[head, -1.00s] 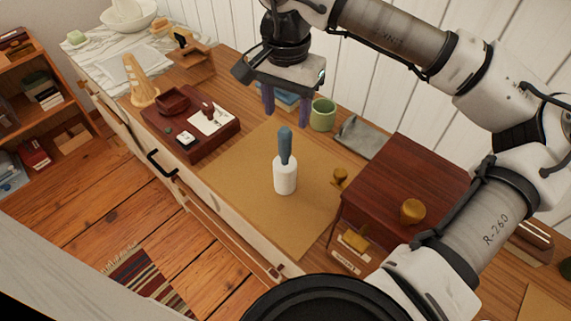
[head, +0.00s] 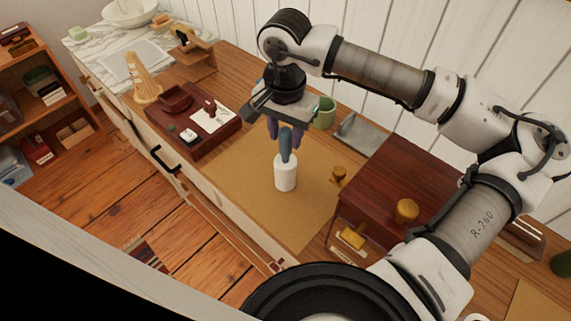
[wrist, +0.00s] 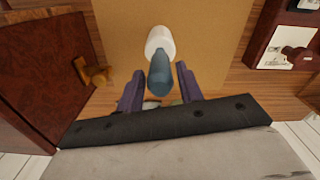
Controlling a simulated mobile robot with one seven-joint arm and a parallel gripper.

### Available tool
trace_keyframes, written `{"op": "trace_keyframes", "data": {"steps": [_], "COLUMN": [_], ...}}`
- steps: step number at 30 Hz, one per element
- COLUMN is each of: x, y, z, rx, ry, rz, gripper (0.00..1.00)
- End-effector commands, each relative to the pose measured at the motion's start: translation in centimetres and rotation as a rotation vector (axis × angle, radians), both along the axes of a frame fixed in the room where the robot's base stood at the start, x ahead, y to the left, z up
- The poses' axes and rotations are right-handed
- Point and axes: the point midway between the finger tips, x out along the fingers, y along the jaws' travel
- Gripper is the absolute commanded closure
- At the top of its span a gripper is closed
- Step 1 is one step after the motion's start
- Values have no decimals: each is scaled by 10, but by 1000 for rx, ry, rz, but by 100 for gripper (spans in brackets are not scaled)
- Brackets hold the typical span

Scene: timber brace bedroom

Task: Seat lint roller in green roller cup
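The lint roller (head: 285,177) stands upright on the tan mat, white roller down and blue handle up. It also shows in the wrist view (wrist: 159,42), its handle pointing toward my gripper. My gripper (head: 285,141) is open at the handle's upper part. In the wrist view its two purple fingers (wrist: 160,84) lie either side of the blue handle, with gaps visible. The green roller cup (head: 323,113) stands behind and to the right of my gripper, partly hidden by it in the head view. I cannot see inside the cup.
The tan mat (head: 247,195) is clear around the roller. A dark red tray (head: 180,146) with small items lies left. A reddish-brown wooden cabinet (head: 385,185) with brass knobs stands right. A grey tray (head: 358,134) lies behind, near the white wall.

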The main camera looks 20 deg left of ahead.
Motion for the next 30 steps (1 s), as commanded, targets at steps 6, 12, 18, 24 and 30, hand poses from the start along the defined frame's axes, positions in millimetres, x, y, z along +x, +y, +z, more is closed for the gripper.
{"op": "trace_keyframes", "data": {"steps": [6, 12, 18, 24, 30], "x": [0, 0, 0, 1, 1], "y": [0, 0, 0, 0, 0], "z": [0, 1, 1, 13, 48], "rx": [0, 0, 0, 1, 1], "ry": [0, 0, -1, -2, -4], "rz": [0, 0, 0, -2, -2], "gripper": [93, 100, 100, 100, 100]}}
